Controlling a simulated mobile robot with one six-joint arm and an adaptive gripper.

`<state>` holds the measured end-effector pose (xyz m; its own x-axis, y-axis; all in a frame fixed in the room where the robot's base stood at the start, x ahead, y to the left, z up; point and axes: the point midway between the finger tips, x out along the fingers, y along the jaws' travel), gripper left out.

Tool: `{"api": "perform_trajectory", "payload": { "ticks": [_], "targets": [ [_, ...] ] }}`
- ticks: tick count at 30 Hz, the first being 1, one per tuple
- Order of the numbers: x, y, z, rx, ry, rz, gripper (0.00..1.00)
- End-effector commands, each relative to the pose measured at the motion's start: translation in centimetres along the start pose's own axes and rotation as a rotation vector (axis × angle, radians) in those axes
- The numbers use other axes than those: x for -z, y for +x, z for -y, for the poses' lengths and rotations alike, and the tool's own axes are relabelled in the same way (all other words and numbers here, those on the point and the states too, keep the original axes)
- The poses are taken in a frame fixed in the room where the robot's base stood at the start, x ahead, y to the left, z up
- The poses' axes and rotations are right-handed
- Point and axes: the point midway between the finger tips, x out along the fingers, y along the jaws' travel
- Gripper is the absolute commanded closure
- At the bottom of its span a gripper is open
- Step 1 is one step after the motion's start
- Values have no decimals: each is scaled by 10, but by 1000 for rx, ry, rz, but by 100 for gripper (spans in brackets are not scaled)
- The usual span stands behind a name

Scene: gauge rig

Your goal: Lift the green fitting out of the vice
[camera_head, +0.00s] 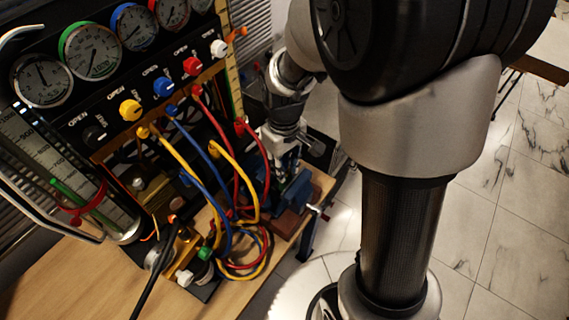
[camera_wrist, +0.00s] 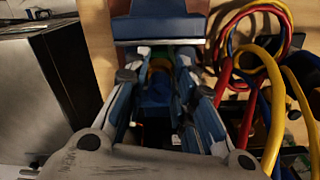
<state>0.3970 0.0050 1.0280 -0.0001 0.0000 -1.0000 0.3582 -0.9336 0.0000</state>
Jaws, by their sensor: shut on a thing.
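The blue vice (camera_wrist: 165,27) stands at the bench edge, with a bright metal jaw strip at the top of the wrist view. In the head view the vice (camera_head: 292,190) is partly hidden by my gripper and the hoses. My gripper (camera_wrist: 164,57) reaches down at the vice, its two fingers close together. A small patch of the green fitting (camera_wrist: 160,63) shows between the fingertips, and the gripper is shut on it. A dark blue part sits nearer the camera between the fingers. In the head view my gripper (camera_head: 284,160) hides the fitting. I cannot tell whether the fitting still touches the vice.
Red, blue and yellow hoses (camera_head: 247,215) loop left of the vice in the head view, close to my gripper. A gauge panel (camera_head: 115,75) with coloured knobs rises behind them. A grey box (camera_wrist: 35,95) stands beside my gripper.

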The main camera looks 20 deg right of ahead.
Motion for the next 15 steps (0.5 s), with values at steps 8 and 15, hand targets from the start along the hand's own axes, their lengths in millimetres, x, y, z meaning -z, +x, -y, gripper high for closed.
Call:
{"api": "perform_trajectory", "payload": {
  "ticks": [8, 15],
  "targets": [
    [0, -5, 0, 0, 0, -1, 100],
    [0, -15, 0, 0, 0, -1, 100]
  ]
}}
